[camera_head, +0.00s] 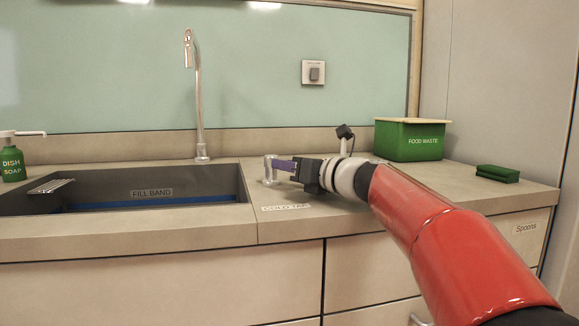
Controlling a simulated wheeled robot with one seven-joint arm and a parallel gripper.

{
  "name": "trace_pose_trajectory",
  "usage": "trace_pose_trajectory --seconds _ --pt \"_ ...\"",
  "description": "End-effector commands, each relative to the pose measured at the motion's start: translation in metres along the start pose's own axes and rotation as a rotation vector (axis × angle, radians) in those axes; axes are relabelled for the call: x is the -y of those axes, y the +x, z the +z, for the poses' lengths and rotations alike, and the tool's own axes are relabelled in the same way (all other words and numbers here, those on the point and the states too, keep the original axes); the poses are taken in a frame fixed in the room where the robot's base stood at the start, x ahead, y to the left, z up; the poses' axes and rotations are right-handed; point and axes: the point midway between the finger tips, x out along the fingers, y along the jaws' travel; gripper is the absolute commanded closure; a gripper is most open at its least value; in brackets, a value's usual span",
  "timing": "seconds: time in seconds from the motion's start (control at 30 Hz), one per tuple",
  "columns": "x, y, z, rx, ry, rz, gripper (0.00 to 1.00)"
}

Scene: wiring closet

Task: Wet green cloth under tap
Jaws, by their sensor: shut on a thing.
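The green cloth (497,173) lies folded on the counter at the far right, well away from my gripper. The tall metal tap spout (197,100) stands behind the sink (243,188); I see no stream of water from it. The small metal cold tap handle (269,166) stands on the counter just right of the sink, behind a label reading "COLD TAP". My gripper (284,166) reaches in from the right, low over the counter, and is shut on this handle. The jaws partly hide the grip.
A green food waste bin (408,141) stands at the back of the counter, behind my arm. A dish soap bottle (12,160) is left of the sink. A metal rack (50,187) sits at the sink's left. The counter's front edge is clear.

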Motion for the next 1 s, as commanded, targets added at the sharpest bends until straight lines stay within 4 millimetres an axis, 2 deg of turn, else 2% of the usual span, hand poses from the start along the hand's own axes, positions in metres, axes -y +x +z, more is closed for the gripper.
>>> trace_pose_trajectory --seconds 0.17,0.5,0.87,0.9,1.0 --pt "-0.002 0.000 0.000 0.003 0.000 -0.014 1.00" --pt "-0.012 0.002 -0.002 0.035 0.000 -0.178 1.00" --pt "-0.013 0.002 -0.002 0.038 0.000 -0.195 1.00" --pt "-0.013 0.002 -0.002 0.038 0.000 -0.195 0.67" --pt "-0.013 0.002 -0.002 0.038 0.000 -0.195 0.54"
